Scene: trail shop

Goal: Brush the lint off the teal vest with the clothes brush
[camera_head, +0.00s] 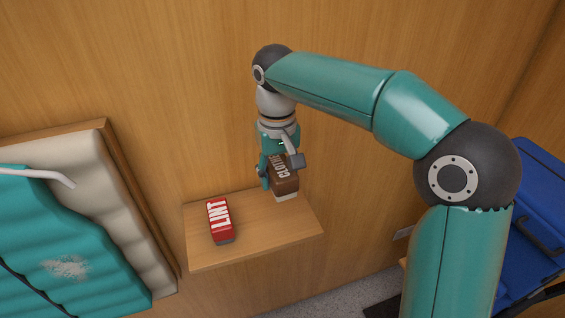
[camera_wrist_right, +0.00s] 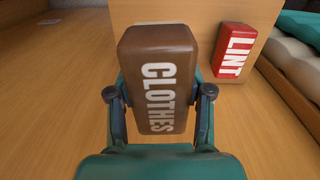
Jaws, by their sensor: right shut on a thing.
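The brown clothes brush (camera_head: 284,181), lettered CLOTHES, is in my right gripper (camera_head: 280,168), which is shut on it above the right part of a small wooden shelf. Its pale underside points down. In the right wrist view the brush (camera_wrist_right: 157,70) sits between both fingers of the right gripper (camera_wrist_right: 159,100). The teal vest (camera_head: 60,235) lies at the left of the head view, partly cut off by the frame, with a whitish patch of lint (camera_head: 66,267) on it. My left gripper is in neither view.
A red LINT brush (camera_head: 219,220) stands on the left part of the wooden shelf (camera_head: 258,242); it also shows in the right wrist view (camera_wrist_right: 233,50). A cream padded panel (camera_head: 112,200) with a wooden edge lies behind the vest. A blue item (camera_head: 540,200) is at the right.

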